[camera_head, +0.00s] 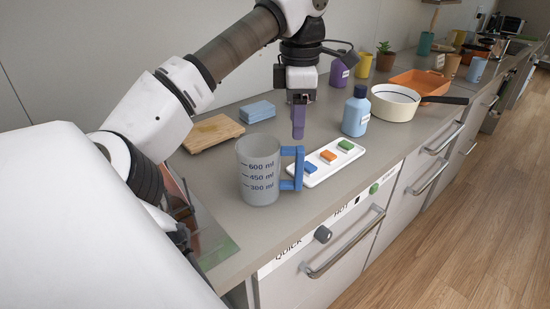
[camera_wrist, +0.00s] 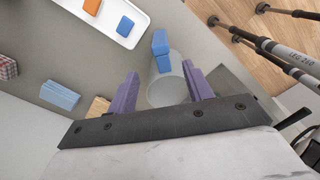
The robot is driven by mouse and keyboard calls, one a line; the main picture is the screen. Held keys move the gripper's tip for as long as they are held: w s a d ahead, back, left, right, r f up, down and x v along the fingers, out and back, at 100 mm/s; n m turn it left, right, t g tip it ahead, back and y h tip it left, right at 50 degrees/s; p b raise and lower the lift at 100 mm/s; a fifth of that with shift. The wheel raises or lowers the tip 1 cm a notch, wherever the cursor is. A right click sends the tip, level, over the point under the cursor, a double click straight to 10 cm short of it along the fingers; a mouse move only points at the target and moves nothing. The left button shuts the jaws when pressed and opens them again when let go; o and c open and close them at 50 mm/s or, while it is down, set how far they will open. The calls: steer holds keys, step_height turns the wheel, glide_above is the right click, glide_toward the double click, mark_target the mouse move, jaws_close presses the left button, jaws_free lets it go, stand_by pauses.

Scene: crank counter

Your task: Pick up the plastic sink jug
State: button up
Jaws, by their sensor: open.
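The plastic sink jug (camera_head: 258,178) is a grey translucent measuring jug with dark volume marks and a blue handle on its right side. It stands upright near the counter's front edge. In the wrist view the jug (camera_wrist: 168,88) shows beyond and between my fingers, with its handle pointing up the picture. My gripper (camera_head: 298,132) has purple fingers pointing down, and it appears above and just right of the jug in the head view. In the wrist view my gripper (camera_wrist: 161,74) is open and empty, and no contact with the jug shows.
A white tray (camera_head: 335,171) with coloured blocks lies right of the jug. Behind it stand a blue bottle (camera_head: 356,112) and a cream pan (camera_head: 394,104). A wooden board (camera_head: 212,132) and blue sponges (camera_head: 257,111) lie at the back left. Drawers with handles (camera_head: 345,243) are below.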

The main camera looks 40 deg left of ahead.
mark_target(296, 148)
step_height(296, 148, down, 7)
steer(key=shift+d+r, duration=0.1)
steer(key=shift+r, duration=0.05)
steer(key=shift+w+d+f+p, duration=0.15)
steer(key=shift+f+p, duration=0.15)
steer(key=shift+f, duration=0.6)
steer(key=shift+w+d+f+p, duration=0.15)
steer(key=shift+f+p, duration=0.15)
steer(key=shift+f, duration=0.6)
steer(key=shift+w+d+f+p, duration=0.15)
steer(key=shift+f+p, duration=0.15)
steer(key=shift+f, duration=0.6)
steer(key=shift+s, duration=0.1)
steer(key=shift+c, duration=0.3)
jaws_close()
